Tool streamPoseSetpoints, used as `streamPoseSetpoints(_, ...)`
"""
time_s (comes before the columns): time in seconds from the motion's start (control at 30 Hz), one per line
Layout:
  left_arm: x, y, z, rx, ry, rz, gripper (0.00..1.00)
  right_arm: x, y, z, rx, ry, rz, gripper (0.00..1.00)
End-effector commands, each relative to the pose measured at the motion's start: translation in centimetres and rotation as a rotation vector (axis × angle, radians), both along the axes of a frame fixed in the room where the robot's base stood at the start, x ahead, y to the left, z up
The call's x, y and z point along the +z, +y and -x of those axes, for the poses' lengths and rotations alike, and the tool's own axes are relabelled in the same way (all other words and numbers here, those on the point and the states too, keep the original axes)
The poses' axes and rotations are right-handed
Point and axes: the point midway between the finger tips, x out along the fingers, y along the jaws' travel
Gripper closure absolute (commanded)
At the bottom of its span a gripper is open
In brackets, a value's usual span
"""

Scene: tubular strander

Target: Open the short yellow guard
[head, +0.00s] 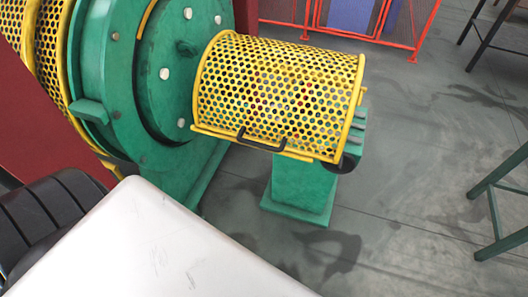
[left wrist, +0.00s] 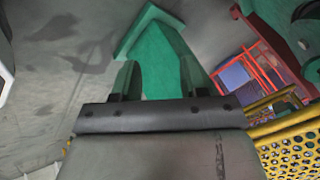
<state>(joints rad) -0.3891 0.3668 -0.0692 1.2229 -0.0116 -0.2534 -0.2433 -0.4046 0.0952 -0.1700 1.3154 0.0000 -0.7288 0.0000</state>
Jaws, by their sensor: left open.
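The short yellow guard (head: 280,95) is a curved perforated cover in the middle of the head view, beside a green round flange. It sits lowered over the machine, with small coloured spots showing through its holes. A black handle (head: 262,142) is on its lower front edge. In the left wrist view, yellow perforated mesh (left wrist: 290,148) shows at the lower right. My left gripper (left wrist: 160,78) is in that view with its two dark fingers apart and nothing between them. The guard's mesh lies to the side of the gripper, apart from it. My right gripper is not in view.
A green pedestal (head: 300,188) stands under the guard and also shows beyond my left fingers (left wrist: 165,58). The green flange (head: 178,65) is left of the guard. An orange fence (head: 350,38) is behind, and a green frame (head: 500,205) stands right. The floor between is clear.

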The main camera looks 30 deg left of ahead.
Motion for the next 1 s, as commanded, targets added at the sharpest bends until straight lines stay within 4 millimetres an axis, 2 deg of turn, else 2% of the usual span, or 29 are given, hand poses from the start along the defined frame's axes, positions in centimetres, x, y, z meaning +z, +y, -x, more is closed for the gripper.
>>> streamPoseSetpoints(0.03,0.2,1.3,-2.1,-0.044,-0.056,-0.043,0.56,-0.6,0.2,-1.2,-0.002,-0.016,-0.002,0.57)
streamPoseSetpoints(0.07,1.0,1.9,-3.3,-0.072,-0.088,-0.068,0.56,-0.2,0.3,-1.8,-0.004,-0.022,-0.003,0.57)
streamPoseSetpoints(0.2,5.8,3.6,-8.5,-0.223,-0.243,-0.2,0.56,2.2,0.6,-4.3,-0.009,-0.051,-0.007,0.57)
streamPoseSetpoints(0.3,9.8,3.5,-11.5,-0.338,-0.352,-0.298,0.56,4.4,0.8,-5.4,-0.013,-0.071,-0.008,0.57)
streamPoseSetpoints(0.4,13.9,2.2,-13.6,-0.459,-0.46,-0.397,0.56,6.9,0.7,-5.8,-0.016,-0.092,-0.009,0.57)
streamPoseSetpoints(0.5,17.7,0.1,-14.8,-0.574,-0.559,-0.487,0.56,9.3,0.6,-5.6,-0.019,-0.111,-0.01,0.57)
streamPoseSetpoints(0.6,20.7,-2.1,-15.1,-0.668,-0.639,-0.557,0.56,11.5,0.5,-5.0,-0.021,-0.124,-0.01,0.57)
streamPoseSetpoints(0.7,22.8,-3.8,-15.1,-0.733,-0.694,-0.604,0.56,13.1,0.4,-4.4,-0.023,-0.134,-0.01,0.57)
streamPoseSetpoints(0.83,24.2,-4.9,-14.9,-0.771,-0.728,-0.633,0.56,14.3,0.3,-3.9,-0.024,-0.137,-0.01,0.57)
streamPoseSetpoints(1.0,24.4,-5.2,-15.7,-0.775,-0.734,-0.637,0.56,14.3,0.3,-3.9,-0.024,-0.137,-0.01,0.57)
